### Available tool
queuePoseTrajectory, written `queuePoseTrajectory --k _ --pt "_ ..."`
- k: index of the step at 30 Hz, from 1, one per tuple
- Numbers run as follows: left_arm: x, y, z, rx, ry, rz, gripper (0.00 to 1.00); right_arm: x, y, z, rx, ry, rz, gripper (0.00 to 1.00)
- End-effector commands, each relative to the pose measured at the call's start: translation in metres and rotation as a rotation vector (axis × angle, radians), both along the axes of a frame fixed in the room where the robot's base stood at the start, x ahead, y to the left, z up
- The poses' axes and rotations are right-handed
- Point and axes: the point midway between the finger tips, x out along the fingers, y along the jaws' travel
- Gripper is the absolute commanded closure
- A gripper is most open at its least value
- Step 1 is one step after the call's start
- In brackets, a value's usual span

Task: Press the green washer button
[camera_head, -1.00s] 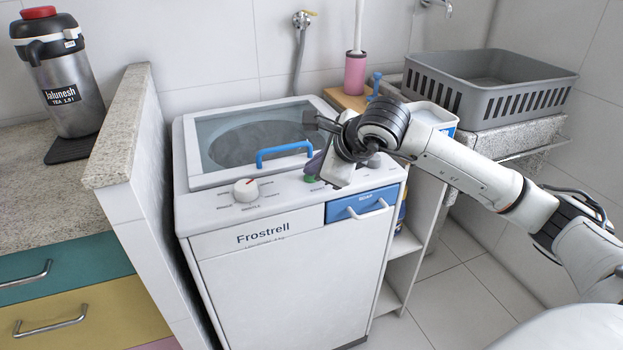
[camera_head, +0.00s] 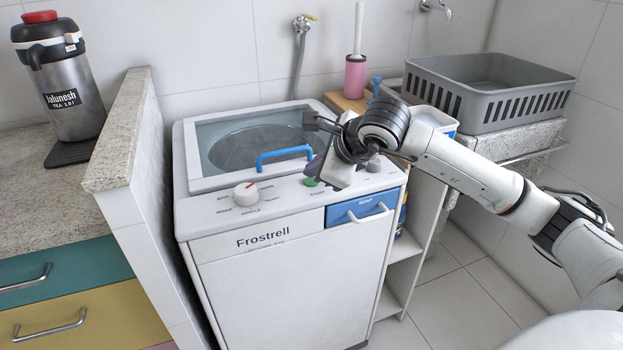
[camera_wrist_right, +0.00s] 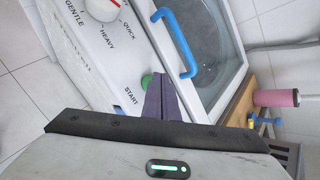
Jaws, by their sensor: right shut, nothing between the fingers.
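The white washer (camera_head: 290,272) stands in the middle of the head view, with a small round green button (camera_head: 311,182) on its top control panel. In the right wrist view the green button (camera_wrist_right: 147,80) sits by the word START, partly hidden by my fingertips. My right gripper (camera_head: 317,168) is shut and empty, its dark purple-grey fingers pointing down at the panel right beside the button. The fingertips also show in the wrist view (camera_wrist_right: 164,100), overlapping the button's edge. I cannot tell whether they touch it. My left gripper is out of view.
A blue lid handle (camera_head: 285,153) stands up just left of my right gripper. A white dial (camera_head: 246,194) is farther left on the panel, and a blue soap drawer (camera_head: 360,206) is below right. A grey basket (camera_head: 490,90) stands behind my right arm.

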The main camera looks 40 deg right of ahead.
Motion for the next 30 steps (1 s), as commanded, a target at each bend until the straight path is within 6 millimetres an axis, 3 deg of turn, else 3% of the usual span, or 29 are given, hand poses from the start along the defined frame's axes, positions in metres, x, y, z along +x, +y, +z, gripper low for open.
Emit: queuePoseTrajectory --k 14,30 --pt "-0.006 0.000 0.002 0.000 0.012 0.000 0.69 0.000 0.000 0.010 0.000 0.000 0.000 1.00" --pt "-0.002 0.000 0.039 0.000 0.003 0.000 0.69 0.000 0.000 0.063 0.000 0.000 0.000 1.00"
